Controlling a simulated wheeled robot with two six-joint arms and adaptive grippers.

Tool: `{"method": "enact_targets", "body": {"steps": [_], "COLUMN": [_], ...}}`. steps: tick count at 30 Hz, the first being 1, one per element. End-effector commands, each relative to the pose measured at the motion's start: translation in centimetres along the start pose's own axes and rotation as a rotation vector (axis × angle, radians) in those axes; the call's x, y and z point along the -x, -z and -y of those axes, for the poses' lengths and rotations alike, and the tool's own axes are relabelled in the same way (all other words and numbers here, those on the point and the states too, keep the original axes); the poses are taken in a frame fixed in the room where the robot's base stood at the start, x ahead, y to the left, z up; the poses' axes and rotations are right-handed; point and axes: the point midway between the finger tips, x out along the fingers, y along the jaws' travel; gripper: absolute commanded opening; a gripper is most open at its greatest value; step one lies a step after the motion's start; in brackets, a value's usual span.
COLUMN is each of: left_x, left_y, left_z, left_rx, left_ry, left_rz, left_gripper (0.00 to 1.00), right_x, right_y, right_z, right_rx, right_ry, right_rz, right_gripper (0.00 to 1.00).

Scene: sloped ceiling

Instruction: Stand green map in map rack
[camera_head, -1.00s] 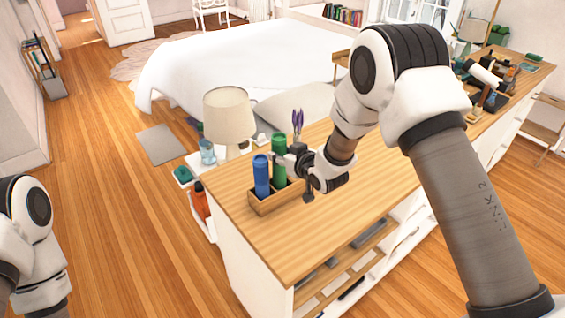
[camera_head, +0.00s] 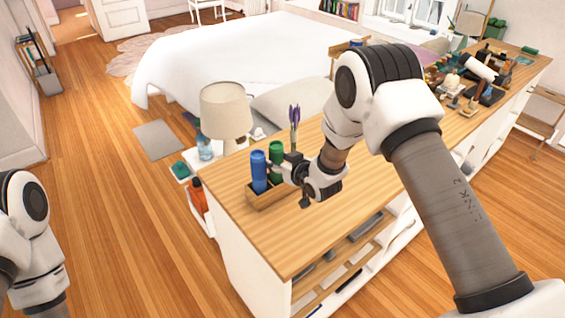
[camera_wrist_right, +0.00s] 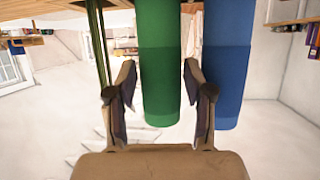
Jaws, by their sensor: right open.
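The green map (camera_head: 276,151) is a rolled tube standing upright at the wooden map rack (camera_head: 262,201), beside the blue map (camera_head: 259,172), their tops at similar height. Its lower end is hidden in the head view. My right gripper (camera_head: 277,168) is at the green map's side. In the right wrist view the green map (camera_wrist_right: 162,70) stands between the open fingers (camera_wrist_right: 160,95), with visible gaps on both sides; the blue map (camera_wrist_right: 228,60) is just outside the right finger. My left arm shows at the left edge, but its gripper is out of frame.
A lamp (camera_head: 225,108) stands behind the rack. A purple-topped stem (camera_head: 294,116) rises close to my right gripper. The wooden counter (camera_head: 290,235) is clear in front of the rack. Several small items crowd its far right end.

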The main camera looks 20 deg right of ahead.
Motion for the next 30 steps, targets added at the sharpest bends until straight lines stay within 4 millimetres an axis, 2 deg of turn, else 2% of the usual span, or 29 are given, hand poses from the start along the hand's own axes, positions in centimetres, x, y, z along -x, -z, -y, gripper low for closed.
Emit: {"method": "enact_targets", "body": {"steps": [5,12,16,21,30], "left_x": [-0.7,-2.4,-2.8,-2.9,-2.8], "left_y": [0.0,0.0,0.0,0.0,0.0], "left_z": [0.0,0.0,0.0,0.0,0.0], "left_rx": [0.0,0.0,0.0,0.0,0.0], "left_ry": [0.0,0.0,0.0,0.0,0.0], "left_rz": [0.0,0.0,0.0,0.0,0.0], "left_gripper": [0.67,0.67,0.67,0.67,0.67], "right_x": [2.2,8.4,10.9,12.1,12.1], "right_y": [0.0,-0.1,0.0,0.1,0.2], "right_z": [-0.1,-0.1,-0.1,0.0,0.0], "right_rx": [0.0,-0.002,-0.002,0.0,0.0], "right_ry": [-0.001,-0.001,-0.001,0.0,0.0], "right_rz": [0.0,-0.001,-0.001,0.0,0.0], "right_gripper": [0.52,0.52,0.52,0.52,0.52]}}
